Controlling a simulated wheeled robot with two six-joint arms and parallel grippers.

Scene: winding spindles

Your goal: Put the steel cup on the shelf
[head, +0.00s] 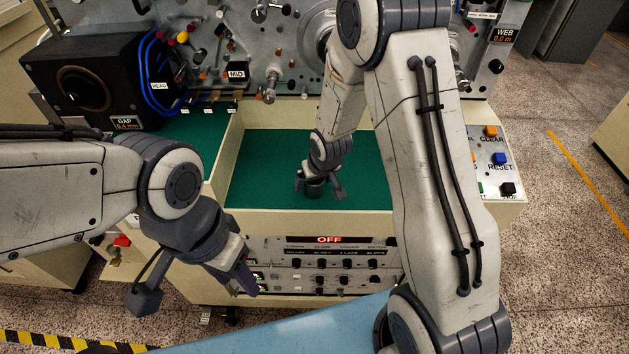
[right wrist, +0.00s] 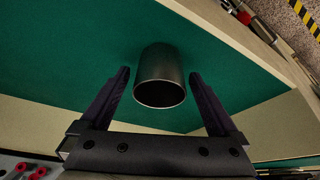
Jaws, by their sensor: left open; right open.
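The dark grey steel cup (head: 315,189) is on the green-lined bay floor (head: 265,165) of the machine. In the right wrist view the cup (right wrist: 160,70) has its round rim towards the camera. My right gripper (right wrist: 159,75) is open, with one finger on each side of the cup and visible gaps between. In the head view my right gripper (head: 318,186) hides part of the cup. My left gripper (head: 196,290) is open and empty, in front of the machine at the lower left. I cannot tell which surface is the shelf.
Cream walls (head: 228,150) edge the bay. A higher green ledge (head: 195,130) lies left of it, by a black box (head: 100,80) with blue cables. A control panel (head: 325,265) reading OFF is below the bay, and buttons (head: 492,158) are to its right. Spindles and knobs fill the back.

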